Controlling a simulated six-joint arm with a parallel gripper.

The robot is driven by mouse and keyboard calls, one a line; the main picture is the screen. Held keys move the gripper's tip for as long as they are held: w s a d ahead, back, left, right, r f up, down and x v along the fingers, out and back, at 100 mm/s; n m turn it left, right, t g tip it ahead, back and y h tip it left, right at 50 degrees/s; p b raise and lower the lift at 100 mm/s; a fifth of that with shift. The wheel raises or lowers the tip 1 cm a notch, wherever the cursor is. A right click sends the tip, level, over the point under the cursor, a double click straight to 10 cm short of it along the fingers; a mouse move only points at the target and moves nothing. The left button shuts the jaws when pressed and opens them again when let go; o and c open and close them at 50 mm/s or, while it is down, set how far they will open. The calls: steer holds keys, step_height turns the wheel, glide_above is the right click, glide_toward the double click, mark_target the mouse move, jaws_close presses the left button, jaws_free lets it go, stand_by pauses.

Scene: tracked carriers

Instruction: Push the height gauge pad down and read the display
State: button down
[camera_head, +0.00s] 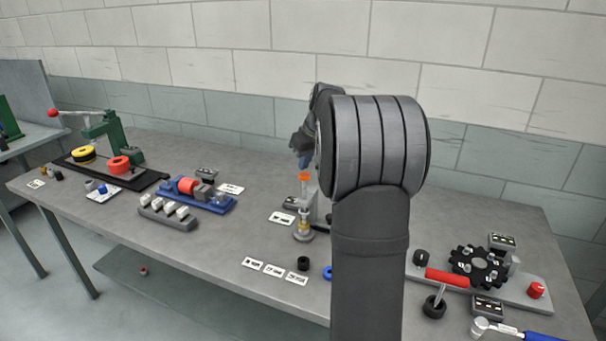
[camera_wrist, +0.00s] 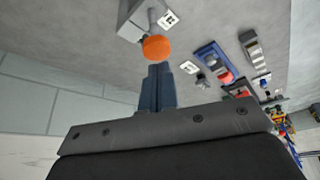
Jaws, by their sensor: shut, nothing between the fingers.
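The height gauge (camera_head: 304,232) stands on the bench in the middle of the head view, partly hidden behind my arm. Its orange pad (camera_head: 304,177) is at the top of the gauge. A small dark display (camera_head: 290,202) sits left of the gauge; its reading is too small to make out. My gripper (camera_head: 304,163) is shut and empty, pointing down just above the pad. In the wrist view, the fingertips (camera_wrist: 159,68) are close to the orange pad (camera_wrist: 157,47); I cannot tell whether they touch it.
Small labels (camera_head: 273,270) and a black ring (camera_head: 303,263) lie in front of the gauge. A blue fixture (camera_head: 215,200) and a grey block with white pieces (camera_head: 165,212) stand to the left. A black toothed wheel (camera_head: 478,265) and red-handled lever (camera_head: 447,278) stand to the right.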

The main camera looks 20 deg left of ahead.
mark_target(306, 176)
stand_by(0.4)
steer(key=shift+f, duration=2.95)
stand_by(1.1)
steer(key=shift+r, duration=3.95)
